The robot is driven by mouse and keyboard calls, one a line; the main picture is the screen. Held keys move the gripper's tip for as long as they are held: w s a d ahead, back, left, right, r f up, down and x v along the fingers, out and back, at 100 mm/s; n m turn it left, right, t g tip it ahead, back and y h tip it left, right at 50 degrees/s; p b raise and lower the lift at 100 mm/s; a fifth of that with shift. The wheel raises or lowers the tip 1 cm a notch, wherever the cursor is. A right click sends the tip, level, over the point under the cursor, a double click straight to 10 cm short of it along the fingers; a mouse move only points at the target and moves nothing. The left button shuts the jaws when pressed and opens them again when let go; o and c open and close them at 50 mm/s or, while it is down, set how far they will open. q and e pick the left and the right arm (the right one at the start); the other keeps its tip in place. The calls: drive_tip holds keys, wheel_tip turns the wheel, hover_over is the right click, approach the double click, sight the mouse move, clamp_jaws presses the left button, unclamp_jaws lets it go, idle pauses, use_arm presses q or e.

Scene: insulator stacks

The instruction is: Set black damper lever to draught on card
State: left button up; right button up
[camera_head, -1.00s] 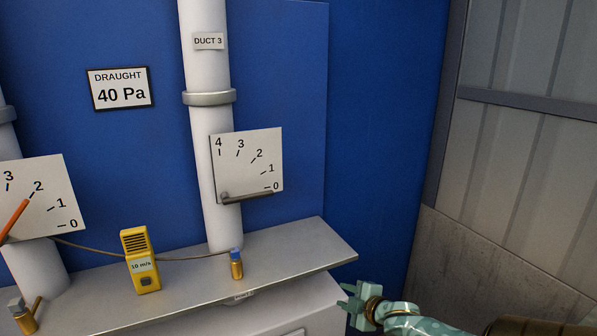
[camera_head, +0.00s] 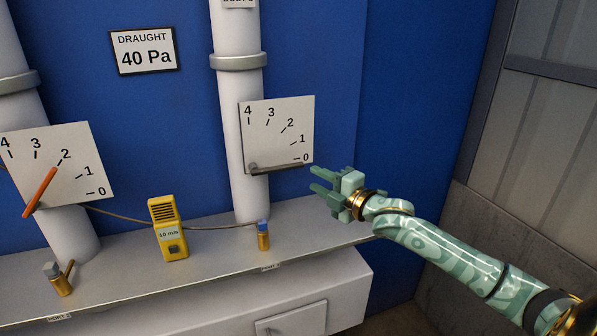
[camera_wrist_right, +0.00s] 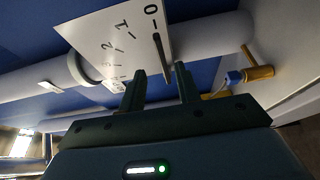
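The black damper lever (camera_head: 275,169) lies along the lower edge of a white dial plate (camera_head: 277,128) on the right-hand duct, pointing at 0. The dial is marked 0 to 4. The card (camera_head: 144,50) on the blue wall reads DRAUGHT 40 Pa. My right gripper (camera_head: 316,180) is just right of the lever's tip, with its fingers apart and nothing between them. In the right wrist view the gripper's fingers (camera_wrist_right: 159,85) are spread, and the lever (camera_wrist_right: 162,50) lies beyond them. My left gripper is not in view.
A second dial (camera_head: 62,160) at left has an orange lever (camera_head: 40,190) pointing near 2. A yellow meter (camera_head: 167,228) reading 10 m/s stands on the grey shelf (camera_head: 215,250). A brass fitting with a blue cap (camera_head: 263,235) stands below the black lever's duct.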

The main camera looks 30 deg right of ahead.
sight(294, 168)
drive_tip(key=w, duration=0.5)
drive_tip(key=w+a, duration=0.1)
drive_tip(key=w, duration=0.1)
drive_tip(key=shift+w+a, duration=0.1)
drive_tip(key=shift+w, duration=0.2)
clamp_jaws()
